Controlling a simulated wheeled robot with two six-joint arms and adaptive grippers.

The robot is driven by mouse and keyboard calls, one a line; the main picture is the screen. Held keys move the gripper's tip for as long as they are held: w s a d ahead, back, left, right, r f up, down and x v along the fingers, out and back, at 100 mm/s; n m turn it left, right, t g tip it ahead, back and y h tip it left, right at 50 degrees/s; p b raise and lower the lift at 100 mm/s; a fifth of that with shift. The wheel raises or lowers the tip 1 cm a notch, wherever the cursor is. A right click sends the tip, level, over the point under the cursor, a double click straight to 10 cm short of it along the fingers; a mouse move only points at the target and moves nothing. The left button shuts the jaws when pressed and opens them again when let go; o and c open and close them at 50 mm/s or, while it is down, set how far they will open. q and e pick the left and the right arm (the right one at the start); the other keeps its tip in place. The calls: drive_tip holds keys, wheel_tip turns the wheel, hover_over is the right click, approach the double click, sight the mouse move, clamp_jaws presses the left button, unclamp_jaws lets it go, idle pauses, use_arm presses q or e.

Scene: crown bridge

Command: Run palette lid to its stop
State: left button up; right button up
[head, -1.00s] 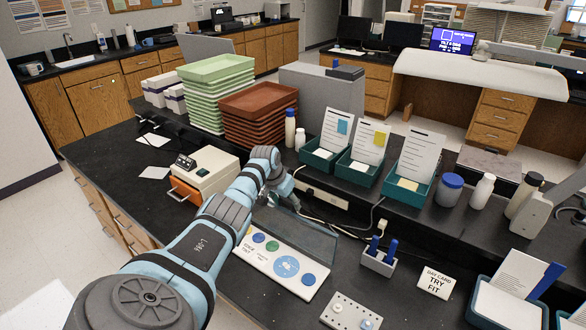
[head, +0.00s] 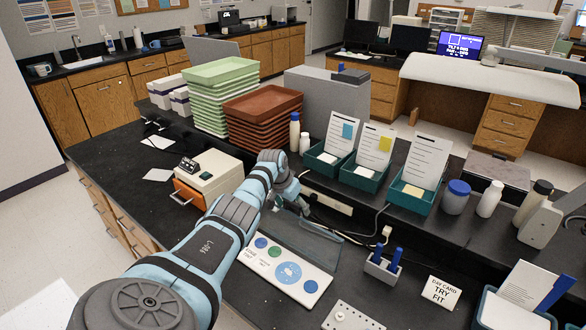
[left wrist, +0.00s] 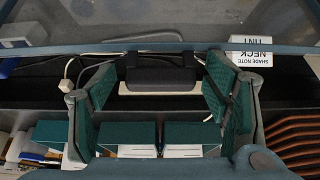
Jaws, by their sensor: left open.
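The palette lid (head: 305,243) is a clear, dark-edged panel standing tilted at the back of the white palette board (head: 240,262), which has blue and green round spots. In the left wrist view the lid's rim (left wrist: 60,50) crosses the picture, with a dark handle block (left wrist: 162,78) at its middle. My left gripper (head: 292,203) is behind the lid's upper edge; its fingertips are partly hidden by the arm. In the left wrist view its green-padded fingers (left wrist: 160,92) are spread wide on either side of the handle, apart from it. My right gripper is not in view.
A cream box with an orange drawer (head: 205,182) stands left of my arm. Teal card trays (head: 360,178) line the raised shelf behind. Cables run behind the lid.

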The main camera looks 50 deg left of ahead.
use_arm(q)
drive_tip(key=shift+s+a, duration=0.1)
drive_tip(key=shift+r, duration=0.2)
drive_tip(key=v, duration=1.1)
drive_tip(key=shift+r, duration=0.25)
drive_tip(key=shift+s, duration=0.1)
